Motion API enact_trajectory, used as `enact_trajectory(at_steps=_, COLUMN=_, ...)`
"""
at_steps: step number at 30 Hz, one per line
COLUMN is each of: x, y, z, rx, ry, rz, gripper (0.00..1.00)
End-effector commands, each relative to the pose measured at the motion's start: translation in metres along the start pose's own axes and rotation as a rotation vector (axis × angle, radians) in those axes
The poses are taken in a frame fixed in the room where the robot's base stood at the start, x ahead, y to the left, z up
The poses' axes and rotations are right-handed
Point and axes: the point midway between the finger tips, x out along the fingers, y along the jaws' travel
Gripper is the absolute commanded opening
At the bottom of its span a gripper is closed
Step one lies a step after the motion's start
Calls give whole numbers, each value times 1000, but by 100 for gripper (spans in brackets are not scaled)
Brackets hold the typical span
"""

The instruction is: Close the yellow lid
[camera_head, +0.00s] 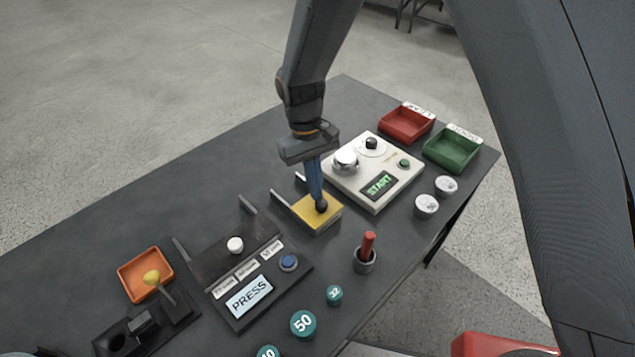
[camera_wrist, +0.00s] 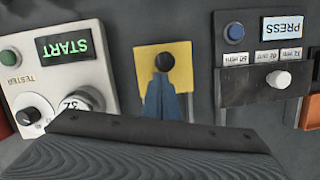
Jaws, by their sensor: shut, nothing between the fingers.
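In the wrist view the lid (camera_wrist: 185,53) is in the middle, and my gripper (camera_wrist: 165,80) reaches up to the knob's lower edge. I cannot tell if the fingertips touch the knob. Part of the lid is hidden behind the fingers.
A white START tester (camera_head: 385,195) stands to the right, close to the lid. A black PRESS box (camera_head: 225,305) with a blue button is at the left. A grey cup (camera_head: 365,263) holding a red stick stands in front. Red (camera_head: 408,123) and green (camera_head: 452,150) trays sit at the far right.

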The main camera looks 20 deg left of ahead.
Motion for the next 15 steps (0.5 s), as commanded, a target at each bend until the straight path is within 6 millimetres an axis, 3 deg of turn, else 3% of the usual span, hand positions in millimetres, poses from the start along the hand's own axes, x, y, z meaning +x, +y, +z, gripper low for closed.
enact_trajectory(at_steps=2, x=5, y=0, z=7, rx=1, ry=-20, rz=-2, gripper=0)
enact_trajectory(at_steps=7, x=4, y=0, z=1, rx=4, ry=-21, rz=-3, gripper=0)
enact_trajectory(at_steps=14, x=-4, y=-3, z=-35, rx=5, ry=-5, rz=-2, gripper=0)
enact_trajectory(at_steps=15, x=-17, y=-3, z=-35, rx=6, ry=0, rz=-2, gripper=0)
